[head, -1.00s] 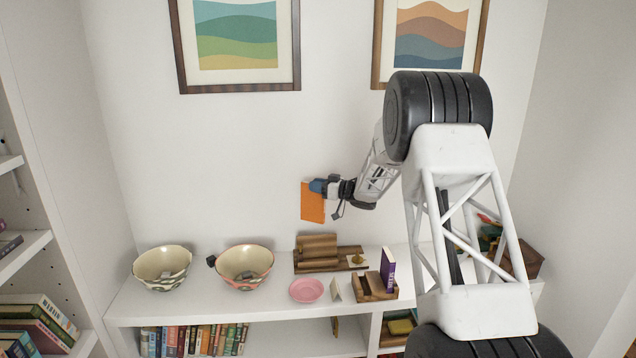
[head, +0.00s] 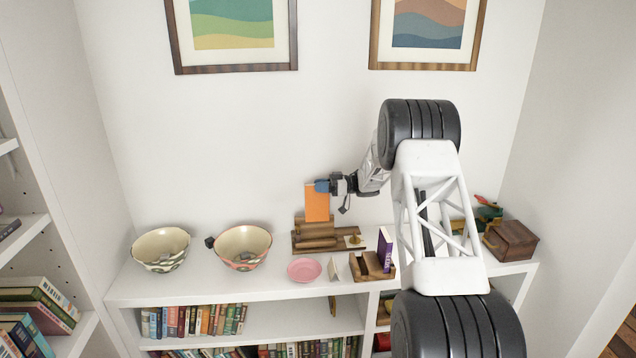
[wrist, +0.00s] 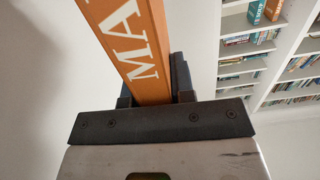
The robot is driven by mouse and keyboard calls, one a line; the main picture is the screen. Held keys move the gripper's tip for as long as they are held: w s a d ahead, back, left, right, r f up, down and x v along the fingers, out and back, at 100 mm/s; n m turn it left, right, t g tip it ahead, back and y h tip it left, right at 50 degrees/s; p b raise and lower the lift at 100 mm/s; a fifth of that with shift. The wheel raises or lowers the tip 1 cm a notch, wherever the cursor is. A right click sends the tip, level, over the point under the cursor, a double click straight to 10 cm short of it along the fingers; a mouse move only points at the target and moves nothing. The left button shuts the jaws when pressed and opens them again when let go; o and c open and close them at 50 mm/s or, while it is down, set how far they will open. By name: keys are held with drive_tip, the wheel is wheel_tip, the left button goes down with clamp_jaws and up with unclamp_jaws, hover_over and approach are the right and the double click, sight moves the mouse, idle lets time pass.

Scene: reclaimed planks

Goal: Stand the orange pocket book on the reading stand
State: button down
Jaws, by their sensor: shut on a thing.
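The orange pocket book (head: 317,203) is held upright in my gripper (head: 323,186), above the shelf top. In the wrist view the book's orange side with white letters (wrist: 130,40) shows between the two dark fingers of my gripper (wrist: 153,85). A wooden plank piece that looks like the reading stand (head: 318,231) sits on the shelf top. In the head view the book's lower edge appears just above the top of this stand; whether they touch I cannot tell.
A wooden holder (head: 364,272) with a purple book (head: 384,250) stands to the right, near a small card (head: 333,269) and a pink dish (head: 304,270). Two patterned bowls (head: 161,249) (head: 242,247) stand left. A wooden box (head: 511,240) is far right.

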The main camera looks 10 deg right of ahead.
sight(321, 207)
drive_tip(key=shift+d+f, duration=0.1)
drive_tip(key=shift+f, duration=0.15)
drive_tip(key=shift+f, duration=0.3)
idle(0.4)
drive_tip(key=shift+s+f, duration=0.25)
drive_tip(key=shift+f, duration=1.75)
drive_tip(key=shift+s+f, duration=0.2)
drive_tip(key=shift+f, duration=1.8)
drive_tip(key=c, duration=0.6)
unclamp_jaws()
drive_tip(key=shift+o, duration=0.2)
drive_tip(key=shift+r, duration=0.15)
